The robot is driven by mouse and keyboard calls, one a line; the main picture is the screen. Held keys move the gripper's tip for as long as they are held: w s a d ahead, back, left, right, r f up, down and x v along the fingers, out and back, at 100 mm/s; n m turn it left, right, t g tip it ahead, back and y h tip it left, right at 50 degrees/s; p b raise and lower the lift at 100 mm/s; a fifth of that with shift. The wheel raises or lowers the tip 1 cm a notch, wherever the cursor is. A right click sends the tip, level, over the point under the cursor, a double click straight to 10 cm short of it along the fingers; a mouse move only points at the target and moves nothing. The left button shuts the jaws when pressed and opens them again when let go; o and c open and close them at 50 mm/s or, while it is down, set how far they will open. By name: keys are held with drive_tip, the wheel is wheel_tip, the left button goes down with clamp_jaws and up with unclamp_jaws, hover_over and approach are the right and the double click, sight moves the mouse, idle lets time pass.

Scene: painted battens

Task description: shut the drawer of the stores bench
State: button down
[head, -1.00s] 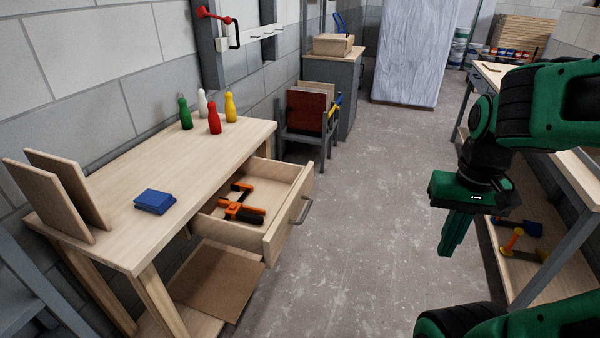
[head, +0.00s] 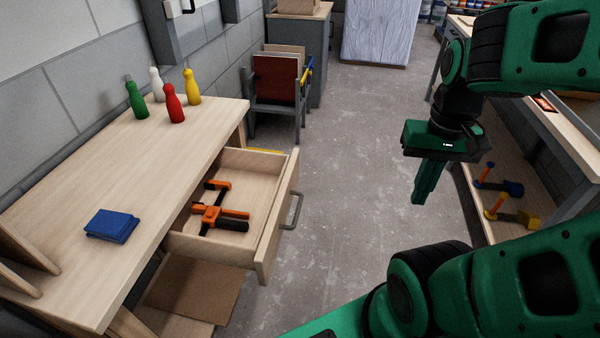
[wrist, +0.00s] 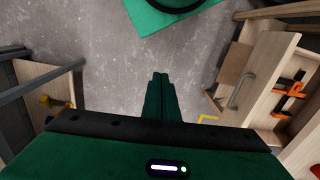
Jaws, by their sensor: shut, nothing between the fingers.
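The stores bench (head: 170,165) is pale wood and stands at the left in the head view. Its drawer (head: 277,225) is pulled out toward the aisle, with a grey bar handle (head: 296,211) on its front. Orange and black clamps (head: 220,215) lie inside. In the wrist view the open drawer (wrist: 256,75) is at the right, with its handle (wrist: 242,91). My gripper (head: 419,200) is shut and empty, pointing down over the aisle, to the right of the drawer and apart from it. Its closed fingers also show in the wrist view (wrist: 160,78).
Green, white, red and yellow bottles (head: 172,102) and a blue folded cloth (head: 112,226) are on the bench top. The concrete aisle (head: 345,150) between is clear.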

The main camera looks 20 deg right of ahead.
drive_tip(key=w+a+f+m+t+y, duration=0.1)
drive_tip(key=w+a+f+m, duration=0.1)
drive_tip(key=w+m, duration=0.5)
drive_tip(key=w+a+f+m+t+y, duration=0.1)
drive_tip(key=w+a+f+m, duration=0.1)
drive_tip(key=w+m, duration=0.5)
drive_tip(key=w+a+f+m+t+y, duration=0.15)
drive_tip(key=w+m, duration=0.25)
drive_tip(key=w, duration=0.7)
drive_tip(key=w+a+f, duration=0.4)
drive_tip(key=a+f, duration=0.2)
drive_tip(key=f, duration=0.4)
drive_tip(key=shift+w+a+m+g, duration=0.3)
drive_tip(key=shift+g, duration=0.05)
